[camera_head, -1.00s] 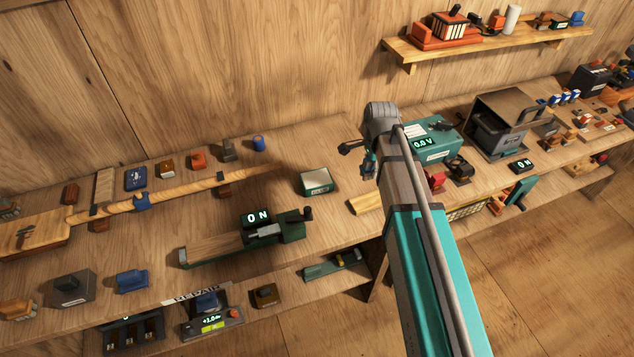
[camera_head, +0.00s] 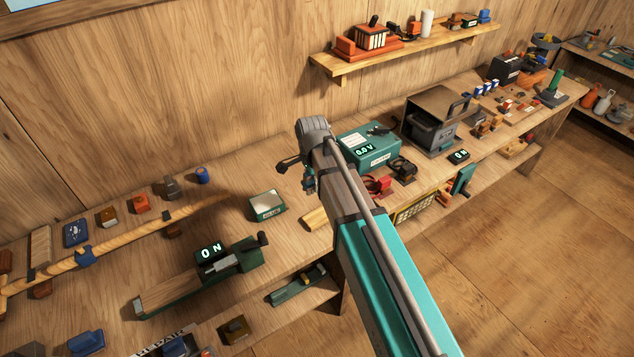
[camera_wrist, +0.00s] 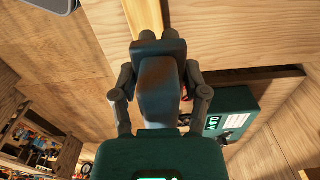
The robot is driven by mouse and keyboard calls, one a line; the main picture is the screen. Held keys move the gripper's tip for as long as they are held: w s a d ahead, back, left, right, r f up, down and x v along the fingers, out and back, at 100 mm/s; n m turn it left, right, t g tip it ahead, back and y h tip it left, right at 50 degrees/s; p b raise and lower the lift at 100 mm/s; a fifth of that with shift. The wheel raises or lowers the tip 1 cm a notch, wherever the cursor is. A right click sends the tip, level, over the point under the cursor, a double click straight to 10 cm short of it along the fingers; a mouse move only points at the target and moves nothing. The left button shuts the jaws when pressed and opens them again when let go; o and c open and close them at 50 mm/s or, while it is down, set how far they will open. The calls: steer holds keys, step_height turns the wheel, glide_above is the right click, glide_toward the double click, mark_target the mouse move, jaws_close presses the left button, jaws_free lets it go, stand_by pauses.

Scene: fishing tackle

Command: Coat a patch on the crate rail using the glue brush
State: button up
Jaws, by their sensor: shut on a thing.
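My gripper shows in the wrist view (camera_wrist: 160,45) with its linkages drawn in around a dark, blocky thing (camera_wrist: 160,85). I take this to be the glue brush, but its bristles are hidden. In the head view my arm hides most of the gripper, which is above the workbench between the green box and the teal meter. A yellow, grid-sided crate (camera_head: 415,210) sits below the bench's front edge, partly behind my arm. I cannot tell which piece is its rail. A pale wood piece (camera_head: 318,218) lies at the bench edge left of my arm.
The teal meter (camera_head: 372,150) reading 0.0 V stands right of my wrist and shows in the wrist view (camera_wrist: 225,115). A small green box (camera_head: 266,206) and a green clamp rig (camera_head: 205,275) are to the left. A wall shelf (camera_head: 400,52) hangs above. Bare bench lies around the green box.

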steer(key=b, duration=0.2)
glide_toward(266, 201)
steer(key=shift+r, duration=0.35)
steer(key=shift+f, duration=0.15)
steer(key=shift+f+b, duration=2.85)
steer(key=shift+s+f+b, duration=0.1)
steer(key=shift+f+b, duration=0.45)
stand_by(0.9)
steer(key=shift+r, duration=0.1)
step_height(266, 201, up, 7)
steer(key=p, duration=0.7)
stand_by(0.4)
stand_by(0.6)
